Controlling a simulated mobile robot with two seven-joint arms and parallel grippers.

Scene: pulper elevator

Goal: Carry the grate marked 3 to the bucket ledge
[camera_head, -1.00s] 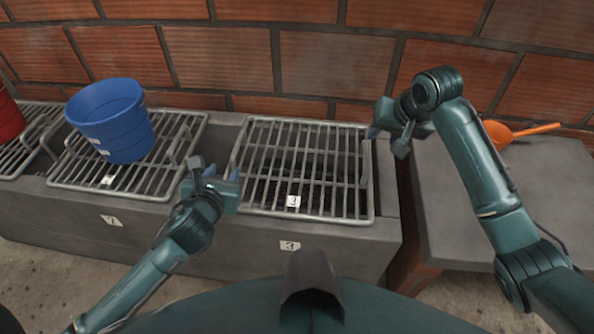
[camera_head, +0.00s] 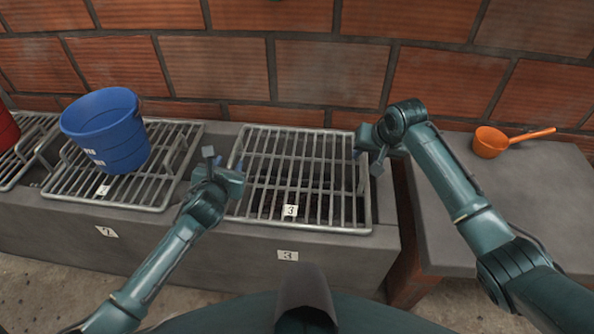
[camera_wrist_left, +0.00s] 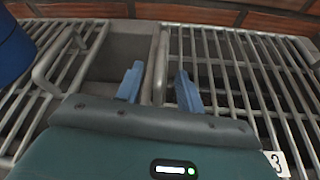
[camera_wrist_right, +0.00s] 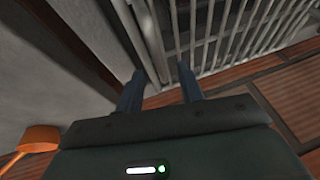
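The grate marked 3 (camera_head: 300,226) is a grey metal grid lying over the trough opening, with a white tag 3 (camera_head: 290,211) on its front. My left gripper (camera_head: 241,172) is at its left side, open; in the left wrist view (camera_wrist_left: 159,88) a side bar of the grate lies between or just beyond the fingers. My right gripper (camera_head: 360,147) is at its right side, open; in the right wrist view (camera_wrist_right: 161,88) a side bar lies ahead between the fingers. Contact cannot be told. No ledge carries a visible bucket label.
A blue bucket (camera_head: 112,140) stands on the neighbouring grate (camera_head: 105,200) at left. A red bucket (camera_head: 7,130) is at the far left edge. A grey ledge (camera_head: 520,205) at right holds an orange scoop (camera_head: 490,142) and is otherwise clear. A brick wall (camera_head: 320,70) stands behind.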

